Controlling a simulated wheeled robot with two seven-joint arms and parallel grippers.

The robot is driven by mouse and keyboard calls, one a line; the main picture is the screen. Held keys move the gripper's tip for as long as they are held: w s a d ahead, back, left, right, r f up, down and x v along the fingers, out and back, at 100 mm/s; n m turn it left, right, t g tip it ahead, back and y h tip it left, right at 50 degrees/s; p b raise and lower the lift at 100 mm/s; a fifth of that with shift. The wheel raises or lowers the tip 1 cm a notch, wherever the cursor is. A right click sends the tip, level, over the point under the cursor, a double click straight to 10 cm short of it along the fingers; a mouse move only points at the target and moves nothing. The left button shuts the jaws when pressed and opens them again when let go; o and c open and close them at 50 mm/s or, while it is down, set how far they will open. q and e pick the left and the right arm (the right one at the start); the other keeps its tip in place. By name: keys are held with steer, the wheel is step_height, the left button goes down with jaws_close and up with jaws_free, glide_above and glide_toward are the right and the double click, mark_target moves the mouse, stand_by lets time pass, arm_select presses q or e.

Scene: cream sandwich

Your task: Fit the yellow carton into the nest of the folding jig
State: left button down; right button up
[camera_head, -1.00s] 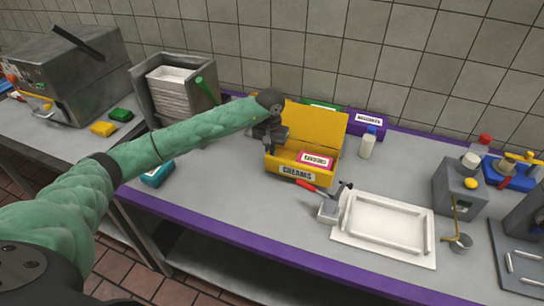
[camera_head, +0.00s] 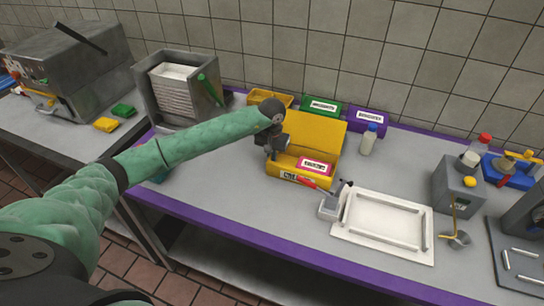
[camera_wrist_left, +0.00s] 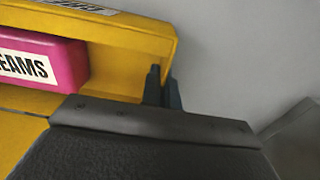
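The yellow carton (camera_head: 318,131) has its lid up and a pink labelled pack (camera_head: 316,166) inside. It is at mid-table, left of and behind a pale plate with raised rails (camera_head: 345,234), which looks like the folding jig; its railed middle is empty. My left gripper (camera_head: 272,153) is at the carton's left end. My right gripper does not show.
A grey block with a red-handled tool (camera_head: 316,187) is at the jig's left edge, close to the carton. Behind stand a white bottle (camera_head: 368,140), a green pack (camera_head: 322,105), a purple pack (camera_head: 367,120) and a yellow tray (camera_head: 262,96). A grey dispenser (camera_head: 457,188) is at right.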

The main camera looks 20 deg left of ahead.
arm_select(q)
steer(key=c, duration=1.7)
jaws_free()
steer(key=shift+r, duration=0.1)
